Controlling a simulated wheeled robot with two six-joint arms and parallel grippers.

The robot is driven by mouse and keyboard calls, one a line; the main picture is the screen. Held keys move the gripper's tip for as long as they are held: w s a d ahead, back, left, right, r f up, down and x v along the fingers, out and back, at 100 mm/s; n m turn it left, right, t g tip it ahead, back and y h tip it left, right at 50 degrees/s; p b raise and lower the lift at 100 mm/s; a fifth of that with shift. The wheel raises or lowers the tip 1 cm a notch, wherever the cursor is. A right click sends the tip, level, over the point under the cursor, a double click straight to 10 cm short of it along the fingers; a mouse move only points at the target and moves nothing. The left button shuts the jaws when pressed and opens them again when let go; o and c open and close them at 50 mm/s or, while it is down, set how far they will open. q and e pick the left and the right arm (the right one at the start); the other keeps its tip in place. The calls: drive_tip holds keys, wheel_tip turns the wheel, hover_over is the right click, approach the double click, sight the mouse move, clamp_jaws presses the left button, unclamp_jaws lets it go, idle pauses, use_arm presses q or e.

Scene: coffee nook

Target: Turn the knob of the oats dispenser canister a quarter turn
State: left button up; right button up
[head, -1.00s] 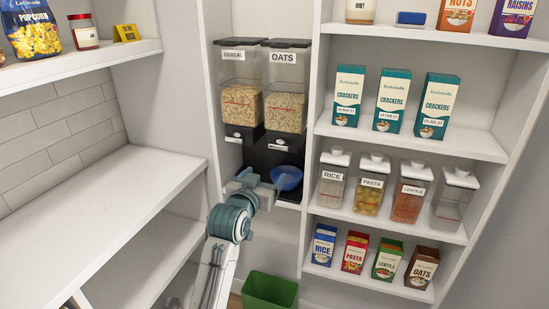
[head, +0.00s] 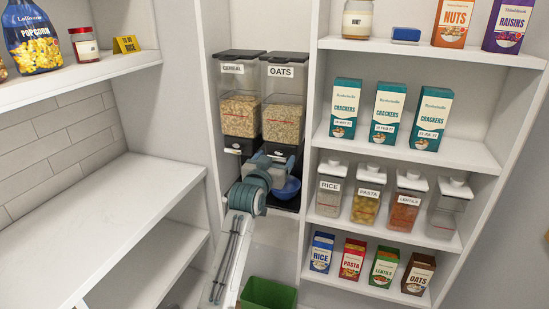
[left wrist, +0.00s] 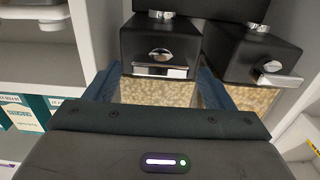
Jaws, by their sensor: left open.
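The oats dispenser canister (head: 283,119) is clear with a black lid and holds oats, at the right of a pair on the narrow shelf. In the left wrist view, which looks upside down, its black base (left wrist: 160,38) carries a silver knob (left wrist: 160,71) with its bar about level across the picture. My left gripper (head: 277,160) is in front of this base and hides the knob in the head view. Its fingers are open, one on each side of the knob in the wrist view; contact cannot be told. My right gripper is not in view.
The cereal dispenser (head: 240,112) stands close on the left, its knob (left wrist: 272,74) near in the wrist view. A blue bowl (head: 288,190) sits just below my gripper. A shelf wall and jars such as rice (head: 329,190) are at right. A green bin (head: 268,295) is below.

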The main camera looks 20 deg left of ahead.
use_arm(q)
drive_tip(key=c, duration=1)
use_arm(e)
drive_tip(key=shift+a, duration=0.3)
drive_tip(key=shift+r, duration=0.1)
